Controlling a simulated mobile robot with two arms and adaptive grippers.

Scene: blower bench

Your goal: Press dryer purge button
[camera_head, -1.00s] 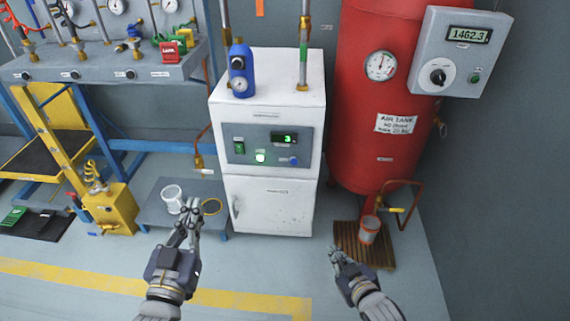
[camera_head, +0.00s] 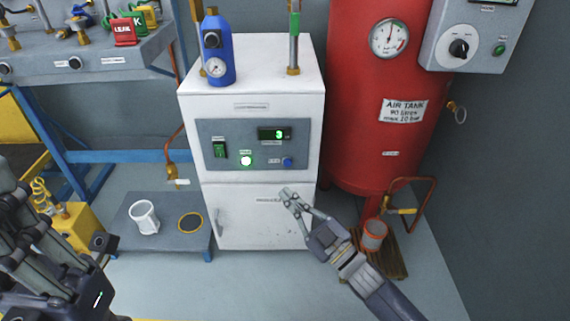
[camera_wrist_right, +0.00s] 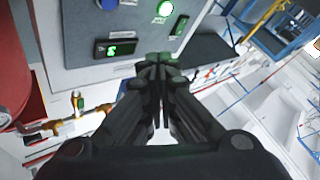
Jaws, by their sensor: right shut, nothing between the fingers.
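The dryer (camera_head: 253,105) is a white cabinet with a grey control panel (camera_head: 212,133). The panel has a glowing greenish-white round button (camera_head: 246,160), a blue round button (camera_head: 287,161), a dark green switch (camera_head: 219,150) and a green digit display (camera_head: 274,134). The button labels are too small to read. My right gripper (camera_head: 287,193) is shut and empty, appearing just below the panel. In the right wrist view its closed fingertips (camera_wrist_right: 160,62) point toward the panel, with the lit button (camera_wrist_right: 165,8) beyond; contact is not visible. Dark parts of my left arm fill the lower left; its jaws are unclear.
A blue filter with a gauge (camera_head: 218,50) and a vertical pipe (camera_head: 294,40) stand on the dryer. A red air tank (camera_head: 360,100) is close on the right. A low grey stand (camera_head: 170,238) holds a white cup (camera_head: 144,216).

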